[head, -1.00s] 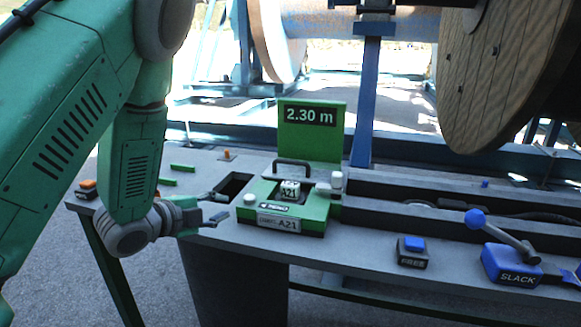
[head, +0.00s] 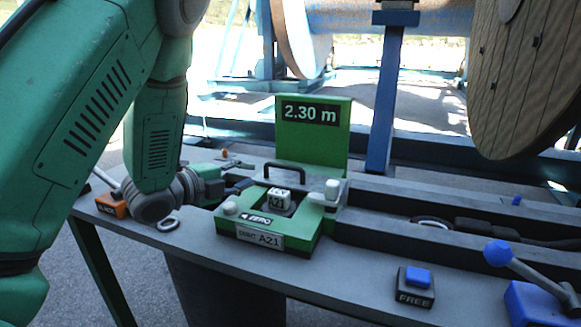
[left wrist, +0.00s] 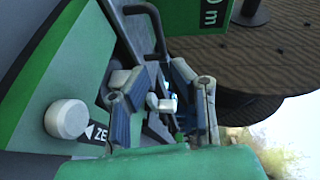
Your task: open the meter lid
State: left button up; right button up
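The handle also shows in the left wrist view (left wrist: 157,22). My left gripper (head: 248,183) is at the meter's back left corner, close to the handle. In the left wrist view its two fingers (left wrist: 167,75) are apart, pointing toward the handle, with no handle visibly clamped between them. My right gripper is not in view.
A green display panel reading 2.30 m (head: 310,113) stands behind the meter. A white knob (head: 230,208) is at its front left. A blue FREE button (head: 416,280) and a blue lever (head: 500,253) lie to the right. A wooden reel (head: 520,80) hangs behind.

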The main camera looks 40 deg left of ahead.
aim_at(282, 168)
pick_arm(q)
jog(key=b+x, duration=0.1)
jog(key=x, duration=1)
jog(key=shift+a+f+b, duration=0.2)
jog(key=shift+b, duration=0.2)
jog(key=shift+x, duration=0.85)
jog(key=shift+a, duration=0.1)
grip_shut()
